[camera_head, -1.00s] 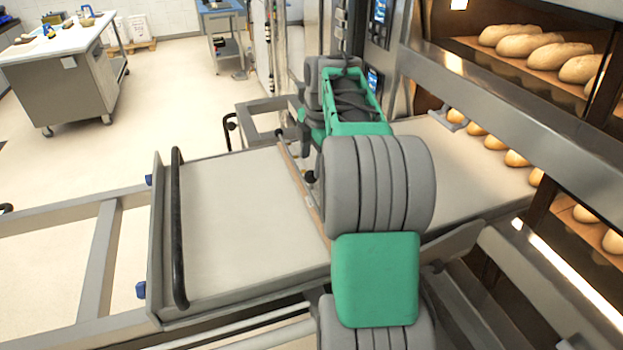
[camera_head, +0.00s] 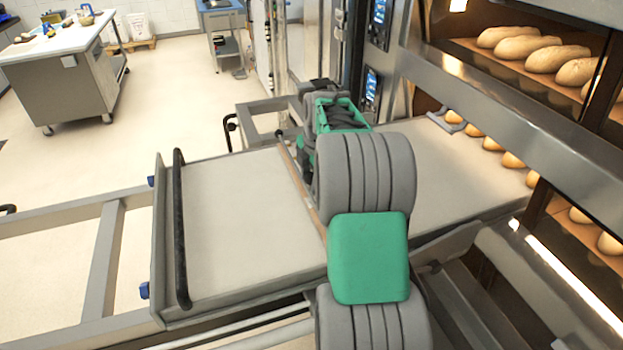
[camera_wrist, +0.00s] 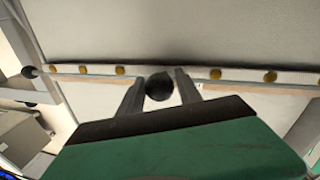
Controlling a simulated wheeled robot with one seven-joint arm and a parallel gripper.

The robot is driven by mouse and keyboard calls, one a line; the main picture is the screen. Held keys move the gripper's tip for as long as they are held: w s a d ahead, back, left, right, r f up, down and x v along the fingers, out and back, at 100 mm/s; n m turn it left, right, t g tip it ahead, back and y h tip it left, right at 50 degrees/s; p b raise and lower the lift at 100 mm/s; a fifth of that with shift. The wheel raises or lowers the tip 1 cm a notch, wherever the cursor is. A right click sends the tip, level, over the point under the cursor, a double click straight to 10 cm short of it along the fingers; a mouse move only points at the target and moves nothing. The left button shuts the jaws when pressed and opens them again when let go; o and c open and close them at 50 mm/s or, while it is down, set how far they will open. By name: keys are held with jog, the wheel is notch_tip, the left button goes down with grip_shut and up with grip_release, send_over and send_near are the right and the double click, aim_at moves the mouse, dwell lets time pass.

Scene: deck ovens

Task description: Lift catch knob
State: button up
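In the wrist view a round black knob (camera_wrist: 159,87) sits on a pale bar (camera_wrist: 228,77) that runs across the loader's belt. My gripper (camera_wrist: 158,78) is open, with one finger on each side of the knob. A narrow gap seems to show beside the knob, so I cannot tell whether a finger touches it. A second black knob (camera_wrist: 30,72) is at the bar's left end, well clear of my fingers. In the head view my arm hides my gripper and the knob between its fingers; the wooden bar (camera_head: 303,190) shows left of the arm.
The loader's pale belt (camera_head: 235,220) lies left of my arm, with a black handle (camera_head: 180,230) at its outer end. The belt reaches right to the deck oven, where loaves (camera_head: 555,58) lie. Yellow studs (camera_wrist: 120,71) line the bar. Open floor lies beyond the loader.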

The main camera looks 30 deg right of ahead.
grip_shut()
dwell(1.0)
